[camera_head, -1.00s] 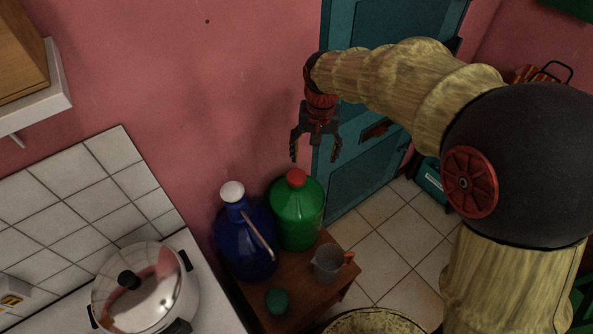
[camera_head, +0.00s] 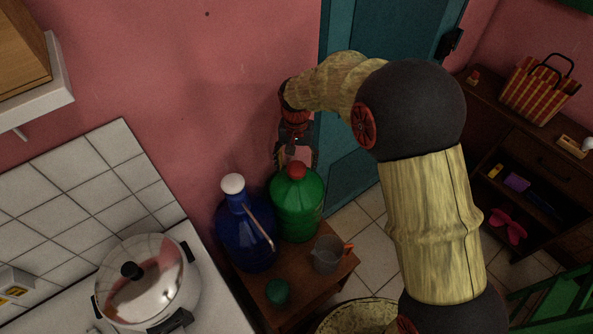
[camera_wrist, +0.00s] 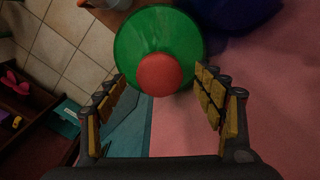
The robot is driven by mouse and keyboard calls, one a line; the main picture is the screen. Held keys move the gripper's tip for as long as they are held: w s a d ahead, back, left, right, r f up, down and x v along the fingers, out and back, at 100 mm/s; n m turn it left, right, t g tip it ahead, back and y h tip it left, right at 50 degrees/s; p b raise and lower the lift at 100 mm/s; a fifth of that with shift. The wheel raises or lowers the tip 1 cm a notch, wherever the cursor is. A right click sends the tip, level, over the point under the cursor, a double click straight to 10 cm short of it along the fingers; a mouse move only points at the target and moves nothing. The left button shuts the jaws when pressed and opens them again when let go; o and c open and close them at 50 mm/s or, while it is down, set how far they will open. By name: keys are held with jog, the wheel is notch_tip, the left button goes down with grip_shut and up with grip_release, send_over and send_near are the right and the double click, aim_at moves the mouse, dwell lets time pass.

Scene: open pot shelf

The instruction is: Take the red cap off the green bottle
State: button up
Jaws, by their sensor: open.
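The green bottle (camera_head: 297,208) stands upright on a small wooden table, with the red cap (camera_head: 297,171) on its top. My gripper (camera_head: 294,160) is open and empty, pointing down behind the cap in the head view, partly overlapped by it. In the wrist view the red cap (camera_wrist: 159,74) and the green bottle (camera_wrist: 146,40) lie ahead of the open fingers (camera_wrist: 160,105). The cap sits roughly midway between the two fingers' lines, toward their tips. I cannot tell the exact gap, and no contact shows.
A blue bottle (camera_head: 243,236) with a white cap stands close left of the green one. A grey cup (camera_head: 327,255) and a small green object (camera_head: 278,291) share the wooden table (camera_head: 300,292). The pink wall (camera_head: 240,90) is close behind; a lidded pot (camera_head: 148,278) stands at left.

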jog(key=shift+f, duration=0.7)
jog(key=shift+c, duration=0.7)
jog(key=c, duration=0.7)
jog(key=shift+r, duration=0.15)
